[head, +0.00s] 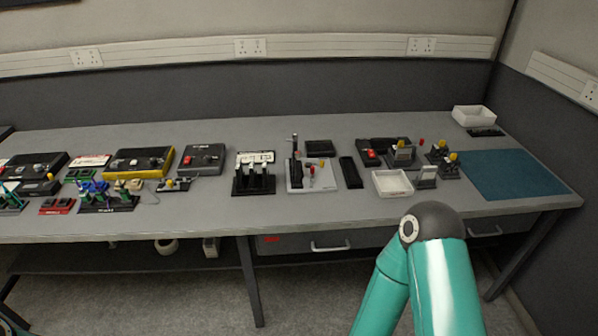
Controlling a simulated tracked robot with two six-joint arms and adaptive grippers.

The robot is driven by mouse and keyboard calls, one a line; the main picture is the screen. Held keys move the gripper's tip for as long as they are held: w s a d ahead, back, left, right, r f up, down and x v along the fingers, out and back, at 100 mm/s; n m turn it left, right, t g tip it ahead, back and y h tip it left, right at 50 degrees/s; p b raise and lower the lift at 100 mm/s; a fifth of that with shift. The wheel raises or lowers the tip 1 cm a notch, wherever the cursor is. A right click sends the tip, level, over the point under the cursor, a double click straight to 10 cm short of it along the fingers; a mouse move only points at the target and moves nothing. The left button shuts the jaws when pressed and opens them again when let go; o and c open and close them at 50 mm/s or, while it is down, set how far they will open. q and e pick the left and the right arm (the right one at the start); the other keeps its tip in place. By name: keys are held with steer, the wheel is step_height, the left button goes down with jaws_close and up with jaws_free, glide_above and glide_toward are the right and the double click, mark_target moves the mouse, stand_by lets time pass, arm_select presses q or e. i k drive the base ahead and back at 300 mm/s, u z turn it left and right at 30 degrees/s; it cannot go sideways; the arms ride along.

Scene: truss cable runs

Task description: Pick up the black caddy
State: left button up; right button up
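Several black holders stand on the grey bench, and I cannot tell for sure which is the black caddy. One is a black rack (254,181) with upright parts, near the middle front. Another is a black stand (108,204) with blue and green tools in it, at the left. A flat black tray (319,148) lies behind the middle, and a narrow black box (350,172) lies to its right in front. None of these is held in view. Neither of my grippers shows; my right arm's teal links rise at the lower right, in front of the bench.
The grey bench (220,212) runs across the view, with a wall behind. A white tray (392,183) sits near the front edge, a white bin (474,116) at the back right. A blue mat (515,174) lies bare at the right. The back strip is mostly clear.

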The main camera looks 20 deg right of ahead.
mark_target(297, 166)
steer(key=u, duration=0.15)
steer(key=i, duration=1)
steer(key=z, duration=0.1)
